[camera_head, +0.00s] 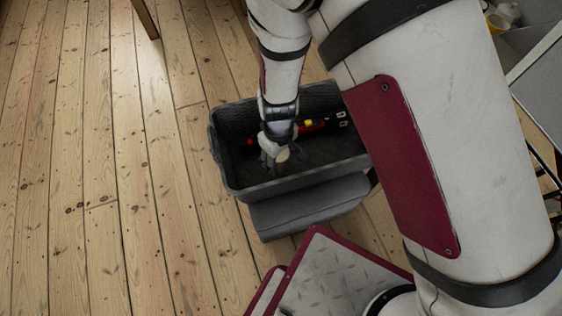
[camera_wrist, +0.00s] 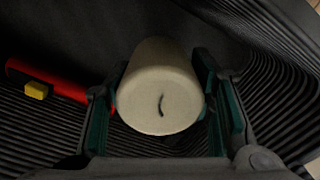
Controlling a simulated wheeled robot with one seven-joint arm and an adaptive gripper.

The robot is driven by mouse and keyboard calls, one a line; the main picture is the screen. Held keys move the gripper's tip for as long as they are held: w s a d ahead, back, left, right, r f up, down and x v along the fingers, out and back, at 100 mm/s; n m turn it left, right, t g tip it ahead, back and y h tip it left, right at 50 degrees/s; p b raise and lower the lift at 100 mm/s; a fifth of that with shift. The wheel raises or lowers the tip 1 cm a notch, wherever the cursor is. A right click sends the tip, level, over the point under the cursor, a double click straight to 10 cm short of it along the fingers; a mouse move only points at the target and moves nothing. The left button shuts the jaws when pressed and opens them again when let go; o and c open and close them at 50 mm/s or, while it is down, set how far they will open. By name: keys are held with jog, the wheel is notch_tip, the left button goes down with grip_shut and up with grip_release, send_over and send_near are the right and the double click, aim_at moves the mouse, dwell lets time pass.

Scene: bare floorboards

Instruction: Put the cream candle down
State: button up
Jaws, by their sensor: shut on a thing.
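The cream candle (camera_wrist: 158,88) is a short cylinder with a dark wick, seen from its top end in the wrist view. My gripper (camera_wrist: 160,100) is shut on it, with a green-padded finger on each side. In the head view my gripper (camera_head: 274,155) reaches down into a dark grey bin, and a small part of the candle (camera_head: 283,155) shows between the fingers. I cannot tell whether the candle touches the bin's floor.
The grey bin (camera_head: 277,188) has ribbed inner walls and stands on the floorboards. A red tool with a yellow button (camera_wrist: 62,86) lies inside it, left of the candle in the wrist view; it also shows in the head view (camera_head: 311,126). Bare floor (camera_head: 110,180) lies left.

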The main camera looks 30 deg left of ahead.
aim_at(279, 166)
jog(key=shift+f+b, duration=0.85)
jog(key=shift+f, duration=1.85)
jog(key=shift+f, duration=0.2)
jog(key=o, duration=1.3)
notch_tip(279, 166, up, 12)
jog(key=p, duration=0.4)
jog(key=shift+r+p, duration=0.25)
jog(key=shift+p, duration=0.1)
jog(key=shift+w+d, duration=0.1)
